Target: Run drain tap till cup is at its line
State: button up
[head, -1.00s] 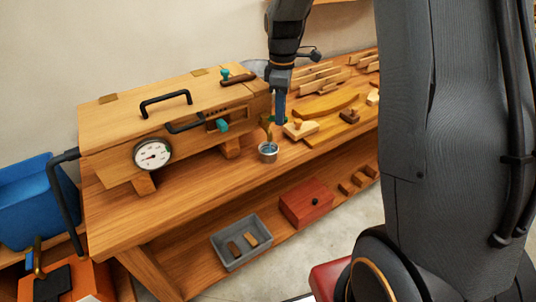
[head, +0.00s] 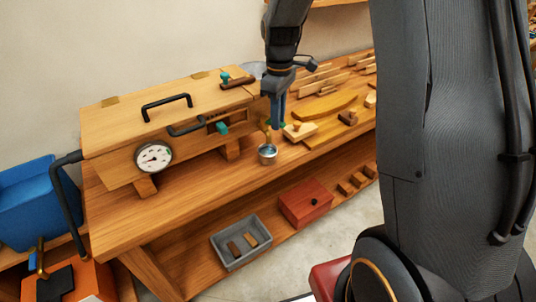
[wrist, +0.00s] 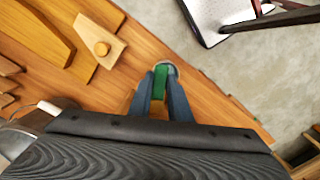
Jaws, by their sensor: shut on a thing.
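The small metal cup (head: 267,158) stands upright on the bench under the brass drain tap (head: 267,136), with bluish water visible inside. Its line cannot be made out. My gripper (head: 277,124) is above and just right of the cup, at the tap. In the wrist view my gripper (wrist: 160,92) is shut on the green tap handle (wrist: 160,80), which sits between its two fingers. The cup's rim (wrist: 174,70) shows just beyond the handle, mostly hidden. Whether a stream is falling is too small to tell.
The wooden steam box (head: 140,118) with a dial gauge (head: 154,158) stands left of the tap. A wooden block with a knob (head: 299,131) and curved wooden pieces (head: 328,107) lie to the right. A grey tray (head: 240,243) and red box (head: 305,203) are on the lower shelf.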

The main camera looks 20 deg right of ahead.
jog(key=m, duration=0.1)
jog(key=s+a+m+p, duration=0.1)
jog(key=m, duration=0.1)
jog(key=shift+a+r+m, duration=0.1)
jog(key=shift+a+m, duration=0.05)
jog(key=shift+m, duration=0.15)
jog(key=shift+o, duration=0.2)
jog(key=m, duration=0.1)
jog(key=a+m+p, duration=0.1)
jog(key=shift+s+m, duration=0.2)
jog(key=shift+m, duration=0.2)
jog(key=o, duration=0.9)
jog(key=shift+c, duration=0.2)
notch_tip(320, 180, up, 8)
jog(key=p, duration=0.4)
